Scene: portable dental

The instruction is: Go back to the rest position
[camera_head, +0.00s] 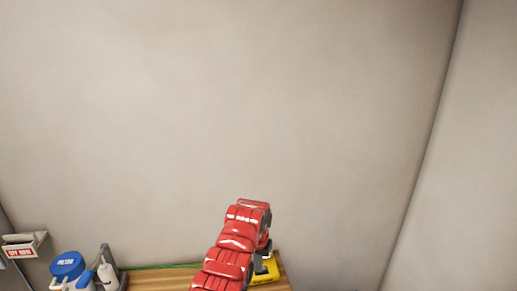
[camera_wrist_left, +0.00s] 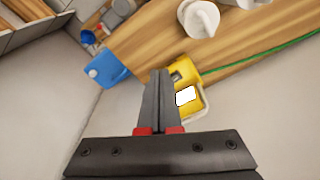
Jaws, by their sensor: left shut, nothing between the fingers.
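My left arm (camera_head: 236,245) shows in the head view as red links rising from the bottom edge in front of the wall. Its fingertips are hidden in that view. In the left wrist view my left gripper (camera_wrist_left: 158,75) is shut, its two black fingers together with nothing between them. A yellow object with a white patch (camera_wrist_left: 190,85) lies beyond and just right of the fingertips. The same yellow object (camera_head: 266,270) shows in the head view beside my arm at the table. I cannot tell from the pictures whether the fingers touch it. My right gripper is not in view.
A wooden table (camera_head: 160,278) runs along the bottom of the head view. A blue-lidded container (camera_head: 68,266) and a white bottle (camera_head: 108,276) stand at its left. A small wall box (camera_head: 22,245) is at far left. The space before the pale wall (camera_head: 230,100) is clear.

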